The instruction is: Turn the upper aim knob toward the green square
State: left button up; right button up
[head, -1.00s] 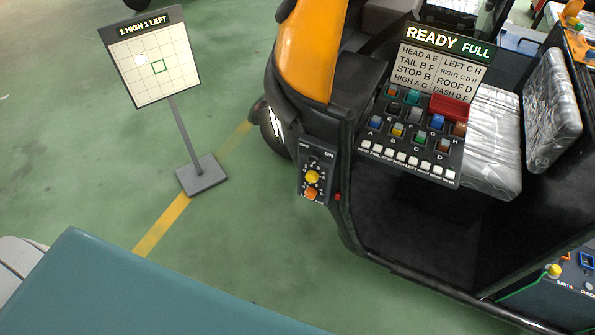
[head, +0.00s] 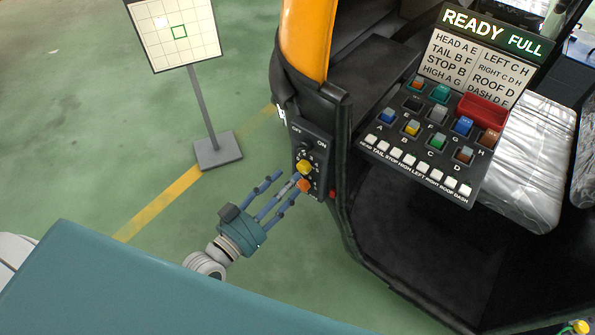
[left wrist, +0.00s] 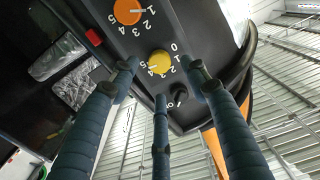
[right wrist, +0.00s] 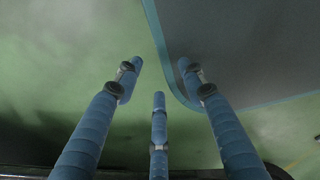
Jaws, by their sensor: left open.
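The yellow upper aim knob (head: 305,167) is on the black panel on the vehicle's side, above the orange lower knob (head: 304,186). My left gripper (head: 285,187) is open in front of this panel. In the left wrist view the yellow knob (left wrist: 159,62) shows between the tips of the spread fingers (left wrist: 161,80); I cannot tell whether they touch it. The aim board (head: 200,45) shows a green square outline (head: 180,32) and a white light spot (head: 161,22) up and left of it. My right gripper (right wrist: 160,80) is open and empty.
A black toggle switch (left wrist: 179,93) sits near the yellow knob. The vehicle's black door post (head: 343,170) stands right of the panel. A dashboard (head: 430,135) with coloured switches is farther right. Green floor lies open left of the vehicle.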

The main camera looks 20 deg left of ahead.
aim_at(301, 170)
pick_arm(q)
jog(key=x, duration=0.5)
pick_arm(e)
jog(key=shift+w+d+r, duration=0.2)
jog(key=shift+w+d, duration=0.6)
jog(key=shift+w, duration=0.3)
jog(key=shift+s, duration=0.1)
pick_arm(q)
jog(key=c, duration=1.2)
jog(key=shift+o, duration=0.2)
pick_arm(e)
jog(key=shift+s+a, duration=0.3)
